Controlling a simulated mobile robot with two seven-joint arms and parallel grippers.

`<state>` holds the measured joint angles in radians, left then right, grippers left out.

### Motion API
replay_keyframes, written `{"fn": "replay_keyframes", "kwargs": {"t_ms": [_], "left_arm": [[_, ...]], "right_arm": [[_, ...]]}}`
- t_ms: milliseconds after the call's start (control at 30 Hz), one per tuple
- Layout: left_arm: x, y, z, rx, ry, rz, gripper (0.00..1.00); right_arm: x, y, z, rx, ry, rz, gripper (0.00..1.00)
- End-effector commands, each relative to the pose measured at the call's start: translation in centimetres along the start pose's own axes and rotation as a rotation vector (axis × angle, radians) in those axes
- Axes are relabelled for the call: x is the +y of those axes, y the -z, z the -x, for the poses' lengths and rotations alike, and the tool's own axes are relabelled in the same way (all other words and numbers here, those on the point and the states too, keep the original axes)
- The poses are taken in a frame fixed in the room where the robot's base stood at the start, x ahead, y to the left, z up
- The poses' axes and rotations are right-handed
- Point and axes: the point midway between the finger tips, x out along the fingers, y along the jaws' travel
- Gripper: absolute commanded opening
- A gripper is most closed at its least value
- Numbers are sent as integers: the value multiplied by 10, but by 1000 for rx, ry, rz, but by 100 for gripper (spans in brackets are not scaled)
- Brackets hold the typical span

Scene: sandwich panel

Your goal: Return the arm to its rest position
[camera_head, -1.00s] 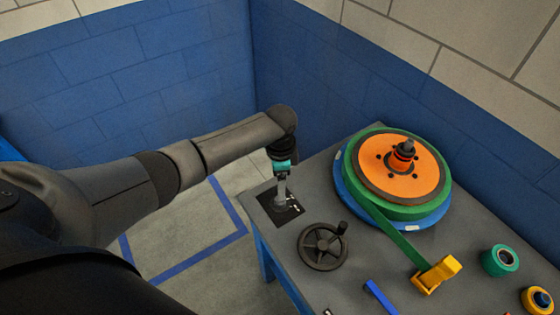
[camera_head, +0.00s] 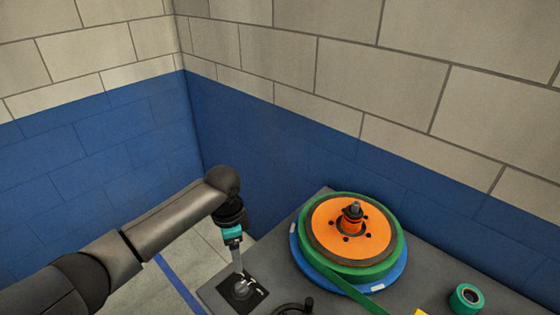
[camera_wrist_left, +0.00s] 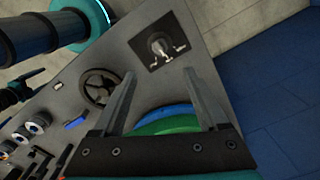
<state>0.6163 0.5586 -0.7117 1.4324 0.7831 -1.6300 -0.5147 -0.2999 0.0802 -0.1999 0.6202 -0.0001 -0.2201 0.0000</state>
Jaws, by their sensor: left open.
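My left gripper (camera_head: 239,268) points down just above the black switch plate with its rotary knob (camera_head: 243,288) at the bench corner. In the left wrist view, my left gripper (camera_wrist_left: 161,85) has its two fingers spread with nothing between them. The knob plate (camera_wrist_left: 158,46) lies beyond the fingertips there, and the knob shows clear of them. My left arm reaches in from the lower left of the head view.
The grey bench (camera_head: 222,291) carries an orange, green and blue disc stack (camera_head: 345,235) right of my gripper. A dark handwheel (camera_head: 292,308) sits near it, partly cut off. A green roll (camera_head: 466,298) lies farther right. Blue and white block walls (camera_head: 250,140) rise behind.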

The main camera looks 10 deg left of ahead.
Motion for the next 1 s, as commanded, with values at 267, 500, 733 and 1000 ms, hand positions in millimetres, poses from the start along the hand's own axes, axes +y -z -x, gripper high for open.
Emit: {"fn": "replay_keyframes", "kwargs": {"t_ms": [267, 500, 733, 1000], "left_arm": [[38, 14, -17, 41, -6, 2, 76], [104, 28, -34, 140, -3, 80, 76], [153, 24, -32, 228, 12, 233, 76], [190, -8, -17, 290, 54, 492, 76]], "right_arm": [[0, 0, 0, 0, 0, 0, 89], [0, 0, 0, 0, 0, 0, 89], [0, 0, 0, 0, 0, 0, 89], [0, 0, 0, 0, 1, 0, 89]]}}
